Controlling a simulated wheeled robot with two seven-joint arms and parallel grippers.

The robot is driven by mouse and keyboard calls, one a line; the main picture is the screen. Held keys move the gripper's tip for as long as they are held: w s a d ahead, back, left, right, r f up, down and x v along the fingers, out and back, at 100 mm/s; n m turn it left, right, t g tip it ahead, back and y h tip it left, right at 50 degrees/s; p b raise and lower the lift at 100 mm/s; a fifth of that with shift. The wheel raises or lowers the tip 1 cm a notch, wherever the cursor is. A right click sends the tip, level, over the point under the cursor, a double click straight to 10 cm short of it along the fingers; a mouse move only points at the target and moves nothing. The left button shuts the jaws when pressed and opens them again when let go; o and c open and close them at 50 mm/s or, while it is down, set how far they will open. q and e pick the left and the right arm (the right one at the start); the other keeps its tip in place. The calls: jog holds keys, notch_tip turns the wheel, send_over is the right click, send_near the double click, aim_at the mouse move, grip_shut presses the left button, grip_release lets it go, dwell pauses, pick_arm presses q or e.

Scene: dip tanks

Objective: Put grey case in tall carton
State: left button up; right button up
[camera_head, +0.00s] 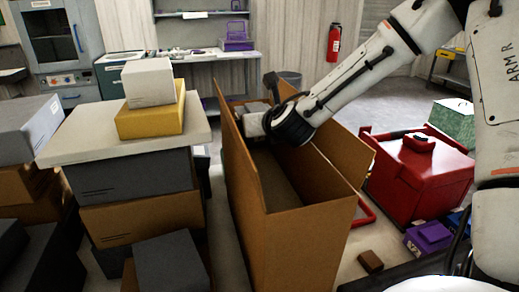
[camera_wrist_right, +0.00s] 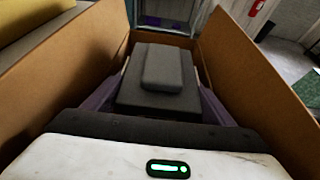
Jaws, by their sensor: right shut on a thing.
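The tall carton (camera_head: 310,235) stands open in the middle of the head view, its flaps raised. My right arm reaches down into its far end, and the carton walls hide my right fingertips there. In the right wrist view, my right gripper (camera_wrist_right: 160,102) has its purple fingers on both sides of the grey case (camera_wrist_right: 168,68) and is shut on it. The case is dark grey with a lighter raised block on top. It is between the carton's walls (camera_wrist_right: 65,75); whether it touches the bottom is hidden. My left gripper is out of view.
Stacked boxes with a pale board (camera_head: 75,140), a yellow box (camera_head: 150,118) and a white box (camera_head: 148,82) stand left of the carton. A red container (camera_head: 415,180), a purple box (camera_head: 428,237) and a small brown block (camera_head: 370,261) are at its right.

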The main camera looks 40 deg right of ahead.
notch_tip(320, 180, down, 6)
jog(key=shift+f, duration=0.2)
dwell(0.3)
jog(key=shift+f+b, duration=0.7)
jog(key=shift+b, duration=0.35)
jog(key=o, duration=0.8)
jog(key=shift+r, duration=0.15)
